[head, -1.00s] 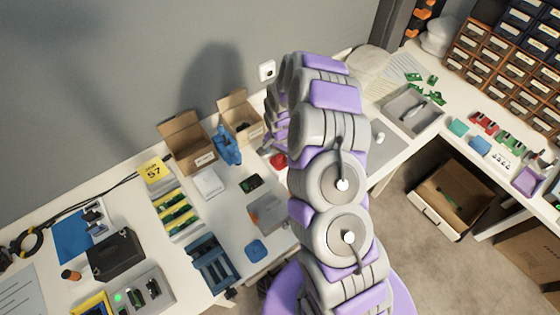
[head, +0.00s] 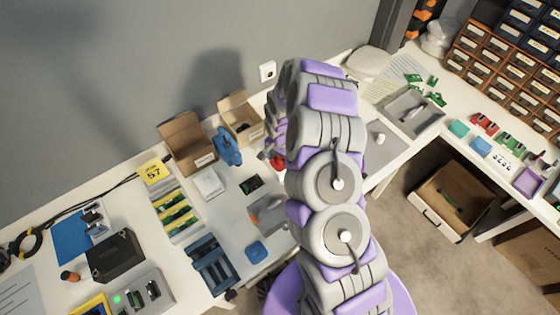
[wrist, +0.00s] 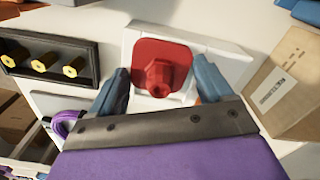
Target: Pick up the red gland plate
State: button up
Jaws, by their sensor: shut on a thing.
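The red gland plate (wrist: 147,52) is a square red plate with rounded corners and a stub at its middle. In the wrist view it sits against a white block (wrist: 218,50). My gripper (wrist: 163,82) has its blue fingers on either side of the plate, shut on it. The exact contact is hard to see. In the head view a bit of red (head: 277,162) shows beside my arm, which hides the gripper and most of the plate.
In the wrist view a dark holder with yellow pegs (wrist: 50,45) lies left, and a carton (wrist: 287,80) stands close on the right. In the head view two open cartons (head: 187,145) (head: 241,118) and a blue object (head: 228,147) stand along the wall.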

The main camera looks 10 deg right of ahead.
jog(key=shift+r, duration=0.1)
jog(key=shift+r, duration=0.65)
notch_tip(320, 180, up, 2)
jog(key=shift+d+r+p, duration=0.1)
jog(key=shift+r+p, duration=0.1)
jog(key=shift+p, duration=0.3)
jog(key=s+d+r+p, duration=0.1)
jog(key=s+d, duration=0.9)
jog(key=s, duration=0.1)
jog(key=shift+s+d, duration=0.3)
jog(key=shift+s, duration=0.1)
jog(key=shift+r, duration=0.1)
